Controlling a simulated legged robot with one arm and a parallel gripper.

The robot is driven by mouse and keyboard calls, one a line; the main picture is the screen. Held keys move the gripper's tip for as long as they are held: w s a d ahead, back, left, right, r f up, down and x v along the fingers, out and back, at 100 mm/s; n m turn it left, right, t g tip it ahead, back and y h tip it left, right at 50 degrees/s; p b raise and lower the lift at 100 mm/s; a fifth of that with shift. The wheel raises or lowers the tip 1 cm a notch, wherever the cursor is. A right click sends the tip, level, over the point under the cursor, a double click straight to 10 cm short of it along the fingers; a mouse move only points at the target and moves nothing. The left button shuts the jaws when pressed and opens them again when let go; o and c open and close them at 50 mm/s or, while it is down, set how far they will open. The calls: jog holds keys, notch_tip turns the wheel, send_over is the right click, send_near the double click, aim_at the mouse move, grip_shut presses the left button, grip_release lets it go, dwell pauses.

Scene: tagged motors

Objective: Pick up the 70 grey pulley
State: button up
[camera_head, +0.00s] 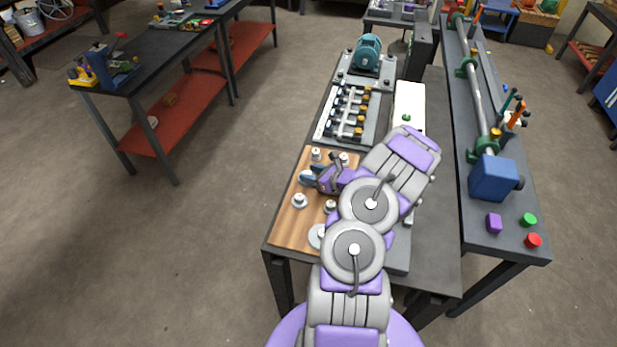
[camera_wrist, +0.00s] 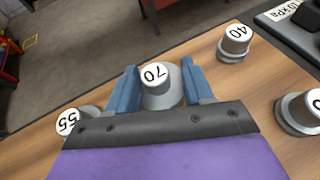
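The grey pulley with a white top marked 70 (camera_wrist: 158,88) stands upright on the wooden board (camera_wrist: 85,150) in the wrist view. My gripper (camera_wrist: 160,75) has its two blue fingers on either side of it, and they look open. A gap shows between the pulley's top and the right finger; contact on the left cannot be told. In the head view my gripper (camera_head: 308,178) is low over the wooden board (camera_head: 283,228), and the 70 pulley appears hidden by it.
Nearby on the board are pulleys marked 40 (camera_wrist: 235,42) and 55 (camera_wrist: 70,122), plus one at the right (camera_wrist: 300,112) with a partly cut-off label. Grey plates with a motor (camera_head: 367,52) and a row of valves (camera_head: 347,113) lie beyond. Open floor (camera_head: 160,255) is left of the bench.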

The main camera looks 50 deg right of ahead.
grip_shut()
dwell(0.3)
